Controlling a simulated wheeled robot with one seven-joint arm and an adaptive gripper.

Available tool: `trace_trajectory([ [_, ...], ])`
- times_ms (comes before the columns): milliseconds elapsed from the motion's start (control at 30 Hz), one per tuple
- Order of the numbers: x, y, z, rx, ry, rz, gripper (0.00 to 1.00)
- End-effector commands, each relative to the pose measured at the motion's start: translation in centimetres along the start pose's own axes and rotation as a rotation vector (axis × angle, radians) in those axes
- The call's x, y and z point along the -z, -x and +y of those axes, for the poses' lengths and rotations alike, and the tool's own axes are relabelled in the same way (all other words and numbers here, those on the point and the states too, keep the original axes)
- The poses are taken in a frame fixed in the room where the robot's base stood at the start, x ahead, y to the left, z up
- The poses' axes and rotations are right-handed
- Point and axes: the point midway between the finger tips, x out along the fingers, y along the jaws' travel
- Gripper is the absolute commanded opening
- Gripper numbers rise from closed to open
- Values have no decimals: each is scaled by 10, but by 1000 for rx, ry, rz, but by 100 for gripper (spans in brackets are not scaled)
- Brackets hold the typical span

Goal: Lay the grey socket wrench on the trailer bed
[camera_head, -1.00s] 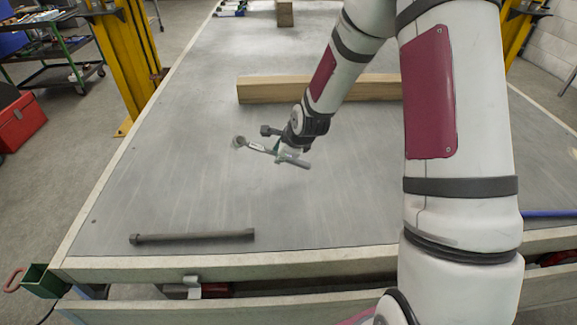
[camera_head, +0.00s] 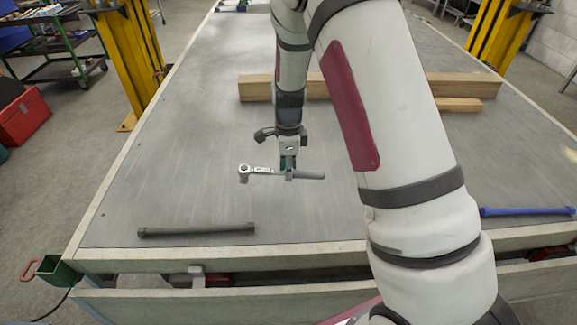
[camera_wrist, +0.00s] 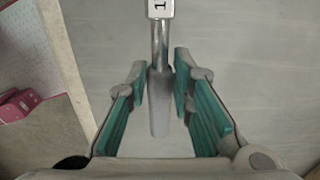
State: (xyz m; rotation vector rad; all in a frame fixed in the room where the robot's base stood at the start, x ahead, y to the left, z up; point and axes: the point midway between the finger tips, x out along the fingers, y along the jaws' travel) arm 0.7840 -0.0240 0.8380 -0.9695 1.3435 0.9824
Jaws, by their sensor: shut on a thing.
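The grey socket wrench (camera_head: 260,170) lies across my gripper (camera_head: 288,171) in the head view, its round head to the left and its thick handle to the right. My gripper points down and is shut on the handle. In the wrist view the wrench (camera_wrist: 160,40) runs between the teal finger pads of my gripper (camera_wrist: 160,75). The wrench looks about level, low over the grey trailer bed (camera_head: 185,185); I cannot tell whether it touches the bed.
A dark grey bar (camera_head: 197,229) lies near the bed's front edge, and a blue bar (camera_head: 526,211) lies at the right. Wooden beams (camera_head: 425,86) lie behind my gripper. Yellow posts (camera_head: 130,52) stand beside the bed. The bed around the wrench is clear.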

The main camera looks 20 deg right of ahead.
Motion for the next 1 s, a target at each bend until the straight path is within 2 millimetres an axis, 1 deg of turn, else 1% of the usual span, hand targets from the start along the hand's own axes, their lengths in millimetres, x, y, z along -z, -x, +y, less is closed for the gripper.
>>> trace_trajectory([
  [300,0,-34,-2,1,-2,-1,0],
  [500,0,-53,-2,2,-1,-2,0],
  [700,0,-63,-1,2,-2,-1,0],
  [1000,0,-64,-1,3,-1,-2,0],
])
